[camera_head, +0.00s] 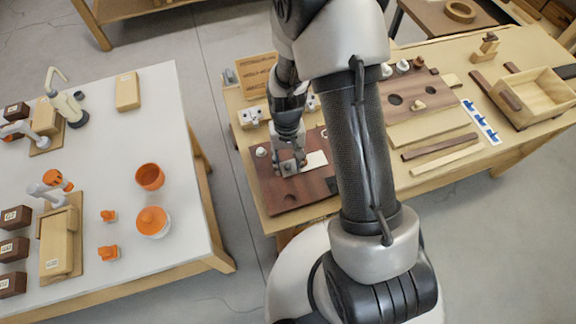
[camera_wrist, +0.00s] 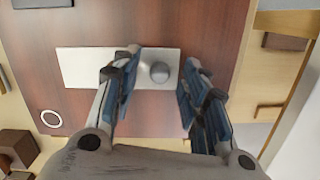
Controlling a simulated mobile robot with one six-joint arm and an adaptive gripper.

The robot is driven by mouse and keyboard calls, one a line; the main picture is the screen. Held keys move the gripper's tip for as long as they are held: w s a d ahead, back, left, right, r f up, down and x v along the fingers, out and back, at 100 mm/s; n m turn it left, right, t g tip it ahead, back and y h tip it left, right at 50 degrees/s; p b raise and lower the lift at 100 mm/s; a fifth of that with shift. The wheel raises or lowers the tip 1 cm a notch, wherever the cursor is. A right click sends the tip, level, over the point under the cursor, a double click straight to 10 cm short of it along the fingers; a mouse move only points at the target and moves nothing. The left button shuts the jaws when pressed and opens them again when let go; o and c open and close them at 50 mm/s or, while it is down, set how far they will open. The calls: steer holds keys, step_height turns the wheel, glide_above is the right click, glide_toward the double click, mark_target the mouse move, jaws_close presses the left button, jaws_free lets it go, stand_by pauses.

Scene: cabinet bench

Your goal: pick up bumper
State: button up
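A small grey rounded knob (camera_wrist: 160,72), which may be the bumper, stands on a white rectangular strip in the wrist view. The strip (camera_wrist: 82,68) lies on a dark reddish-brown board (camera_wrist: 190,20). My gripper (camera_wrist: 160,88) is open, with one finger on each side of the knob and gaps visible, wider on the right. In the head view my gripper (camera_head: 290,166) is low over the dark board (camera_head: 275,200), beside the white strip (camera_head: 314,160). The knob between the fingers is mostly hidden there. Another pale round piece (camera_head: 262,152) is on the board's left.
An open wooden box (camera_head: 545,98) stands farther right. Dark and light strips (camera_head: 440,146) lie in front. A separate white table (camera_head: 110,180) at the left holds orange parts and boxes.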

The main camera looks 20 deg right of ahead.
steer(key=c, duration=0.7)
steer(key=shift+r, duration=0.1)
